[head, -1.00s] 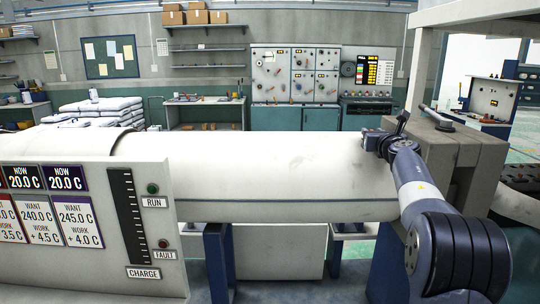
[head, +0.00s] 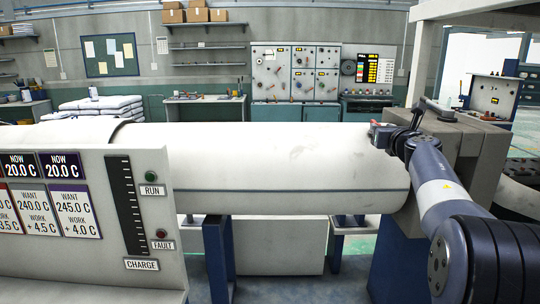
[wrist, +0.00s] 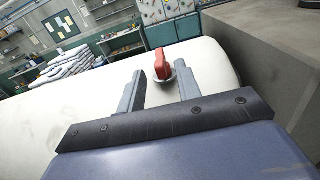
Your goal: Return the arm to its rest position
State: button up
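My gripper (wrist: 161,72) is open in the wrist view, its two grey fingers apart with nothing held between them. A red knob (wrist: 160,63) on a round metal base shows at and just beyond the fingertips. In the head view my gripper (head: 392,137) is at the right end of the big white barrel (head: 280,160), with the red knob (head: 375,127) just left of it. My arm reaches there from the lower right. Whether a finger touches the knob cannot be told.
A grey block (head: 460,150) stands right of the barrel, close behind my gripper. The control panel (head: 100,230) with temperature readouts is at the lower left. Blue legs (head: 219,255) hold up the barrel. Shelves and wall panels are far back.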

aim_at(375, 121)
jog(key=s+b, duration=0.1)
jog(key=s, duration=0.3)
jog(key=w+p, duration=0.5)
jog(key=w, duration=0.5)
jog(key=shift+w+r, duration=0.15)
jog(key=shift+w, duration=0.25)
jog(key=shift+m+h, duration=0.3)
jog(key=shift+h, duration=0.2)
jog(key=shift+s+r+m+h+p, duration=0.15)
jog(key=shift+m+h+p, duration=0.35)
jog(key=shift+h+p, duration=0.25)
jog(key=m+h+p, duration=0.1)
jog(key=h+p, duration=0.1)
jog(key=m+g+h+p, duration=0.1)
jog(key=m+h+p, duration=0.1)
jog(key=h+p, duration=0.1)
jog(key=shift+g, duration=0.3)
jog(key=shift+d+m+h+p, duration=0.1)
jog(key=shift+m+h+p, duration=0.3)
jog(key=shift+p, duration=0.25)
jog(key=shift+f+m+g+h, duration=0.25)
jog(key=shift+m+g+h, duration=0.05)
jog(key=shift+g+h, duration=0.1)
jog(key=shift+r, duration=0.1)
